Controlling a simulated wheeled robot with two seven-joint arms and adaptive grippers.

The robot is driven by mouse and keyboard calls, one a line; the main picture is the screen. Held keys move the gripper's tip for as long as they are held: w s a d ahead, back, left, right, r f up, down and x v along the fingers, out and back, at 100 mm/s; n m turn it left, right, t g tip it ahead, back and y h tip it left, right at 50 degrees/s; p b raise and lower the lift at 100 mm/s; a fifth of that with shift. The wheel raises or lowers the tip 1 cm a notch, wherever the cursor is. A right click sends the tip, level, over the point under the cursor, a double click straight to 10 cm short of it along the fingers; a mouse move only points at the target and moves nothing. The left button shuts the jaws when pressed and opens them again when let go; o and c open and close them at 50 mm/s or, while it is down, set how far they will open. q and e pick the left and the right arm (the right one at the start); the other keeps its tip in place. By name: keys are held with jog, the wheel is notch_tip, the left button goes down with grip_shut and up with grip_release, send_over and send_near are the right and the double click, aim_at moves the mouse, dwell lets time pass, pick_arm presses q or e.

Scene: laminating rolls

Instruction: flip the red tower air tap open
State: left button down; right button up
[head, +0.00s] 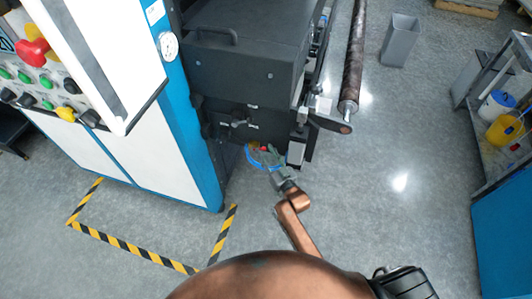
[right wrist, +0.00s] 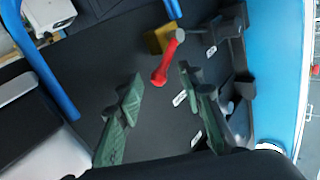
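The red tap lever (right wrist: 167,60) stands out from a brass valve body (right wrist: 158,38) on a dark panel in the right wrist view. In the head view the red lever (head: 263,148) is a small spot by the machine's low dark side. My right gripper (right wrist: 160,92) is open, with its green fingers apart and nothing between the tips. The lever's rounded end lies just beyond the gap between the fingertips; I cannot tell whether they touch it. My left gripper is not in view.
Black valves or fittings (right wrist: 222,30) with small white tags sit right of the tap. A blue hose (right wrist: 45,65) curves at the left. A dark roller (head: 354,50) juts past the machine. A grey bin (head: 400,40) stands on open floor at the right.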

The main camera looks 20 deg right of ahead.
grip_shut()
dwell(0.3)
dwell(0.4)
